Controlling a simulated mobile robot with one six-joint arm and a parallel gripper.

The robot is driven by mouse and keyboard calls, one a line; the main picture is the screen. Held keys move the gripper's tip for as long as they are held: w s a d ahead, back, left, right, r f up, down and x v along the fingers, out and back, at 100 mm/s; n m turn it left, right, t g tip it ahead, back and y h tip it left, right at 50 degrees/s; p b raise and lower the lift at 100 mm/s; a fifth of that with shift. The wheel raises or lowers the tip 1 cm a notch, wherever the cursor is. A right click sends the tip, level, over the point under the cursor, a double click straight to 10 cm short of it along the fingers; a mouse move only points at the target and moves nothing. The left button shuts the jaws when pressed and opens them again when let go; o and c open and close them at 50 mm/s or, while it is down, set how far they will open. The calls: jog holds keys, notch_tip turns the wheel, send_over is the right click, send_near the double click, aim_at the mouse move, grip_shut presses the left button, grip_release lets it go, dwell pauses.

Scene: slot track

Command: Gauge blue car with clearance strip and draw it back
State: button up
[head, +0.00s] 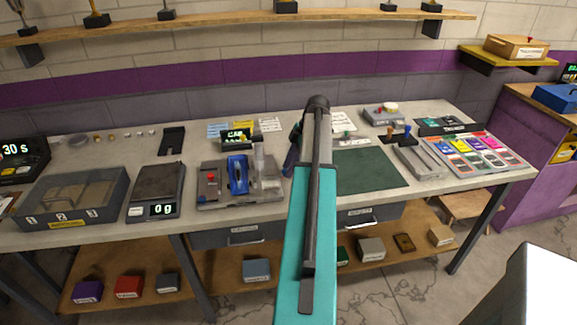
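The blue car (238,174) sits on a grey fixture (210,192) on the workbench, left of my arm. The fixture has a red knob (211,178) at its left and a pale upright post (259,157) at its right. I cannot make out the clearance strip for certain in this view. My teal and grey arm reaches up over the bench, right of the car. A dark part of it shows at its left side, but no gripper fingers can be made out, and nothing shows touching the car.
A scale (156,190) reading 0 g and a lidded compartment box (73,198) stand left of the fixture. A small display (236,138) stands behind it. A green mat (368,170) lies right of my arm, with coloured cards (478,152) farther right.

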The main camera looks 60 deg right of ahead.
jog(key=shift+w+a+f, duration=0.1)
jog(key=shift+w+a, duration=0.05)
jog(key=shift+w, duration=0.1)
jog(key=shift+s, duration=0.1)
jog(key=b+v, duration=0.3)
jog(key=v, duration=1.1)
dwell(0.5)
